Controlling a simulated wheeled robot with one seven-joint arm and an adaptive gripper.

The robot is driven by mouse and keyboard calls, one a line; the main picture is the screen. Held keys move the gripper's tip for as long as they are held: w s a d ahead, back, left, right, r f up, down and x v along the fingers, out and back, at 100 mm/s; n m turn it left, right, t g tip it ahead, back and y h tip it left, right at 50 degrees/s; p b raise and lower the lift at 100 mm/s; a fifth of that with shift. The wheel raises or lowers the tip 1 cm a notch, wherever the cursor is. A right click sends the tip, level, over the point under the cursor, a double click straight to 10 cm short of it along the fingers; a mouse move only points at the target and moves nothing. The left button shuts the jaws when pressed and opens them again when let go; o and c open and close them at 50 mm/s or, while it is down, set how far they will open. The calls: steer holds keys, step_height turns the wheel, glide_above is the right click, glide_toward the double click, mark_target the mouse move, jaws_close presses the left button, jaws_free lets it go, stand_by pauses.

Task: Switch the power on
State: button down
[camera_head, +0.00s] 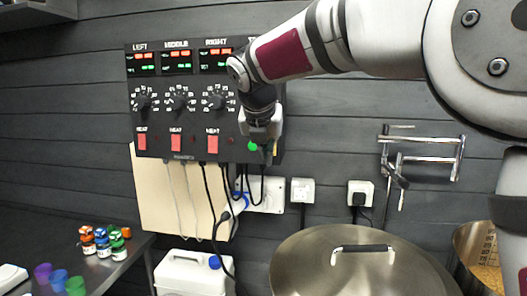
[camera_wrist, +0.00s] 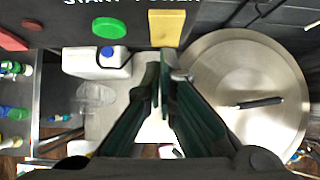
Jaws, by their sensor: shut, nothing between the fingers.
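The dark control panel (camera_head: 190,105) hangs on the wall in the head view. In the wrist view its lower part shows the lettering "START POWER", with a round green button (camera_wrist: 109,28) and an upright yellow switch (camera_wrist: 166,28) beside it. The green button also shows in the head view (camera_head: 252,146); the yellow switch is hidden there behind my gripper (camera_head: 268,148). In the wrist view my gripper (camera_wrist: 160,68) is shut and empty. Its fingertips are close to the lower end of the yellow switch; I cannot tell whether they touch it.
Red heat switches (camera_head: 176,142) and dials (camera_head: 179,102) sit left of my gripper on the panel. Cables and sockets (camera_head: 302,190) are below. A large lidded pot (camera_head: 360,270) and a white canister (camera_head: 190,274) stand below. Small bottles (camera_head: 103,240) stand on the left bench.

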steer(key=shift+w, duration=0.1)
steer(key=shift+w+d+f, duration=0.1)
steer(key=shift+w+f, duration=0.1)
steer(key=shift+w, duration=0.15)
steer(key=shift+r, duration=0.15)
steer(key=shift+r+p, duration=0.5)
steer(key=shift+r, duration=0.25)
